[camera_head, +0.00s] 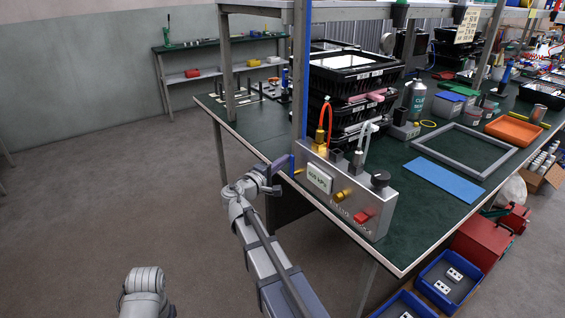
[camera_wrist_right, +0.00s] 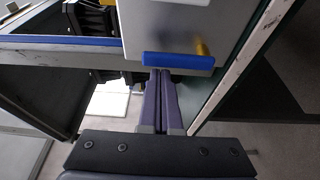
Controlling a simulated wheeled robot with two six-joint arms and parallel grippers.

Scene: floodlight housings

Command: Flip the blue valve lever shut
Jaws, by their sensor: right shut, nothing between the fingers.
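The blue valve lever (camera_head: 280,164) is on the left end of a grey metal box at the bench corner. In the right wrist view the lever (camera_wrist_right: 178,61) is a blue bar across the picture, with a brass stem (camera_wrist_right: 202,47) beside it. My right gripper (camera_head: 275,181) is at the lever, its fingers pressed together with nothing between them. In the wrist view its tips (camera_wrist_right: 165,73) are right at the lever's edge; whether they touch it I cannot tell. My left gripper is out of view.
The metal box (camera_head: 376,219) carries a gauge display (camera_head: 319,178), brass fittings, a red knob (camera_head: 363,216) and a black knob (camera_head: 380,179). A blue-edged bench post (camera_head: 300,80) rises close behind the lever. Black crates (camera_head: 345,80) stand behind. The floor at left is clear.

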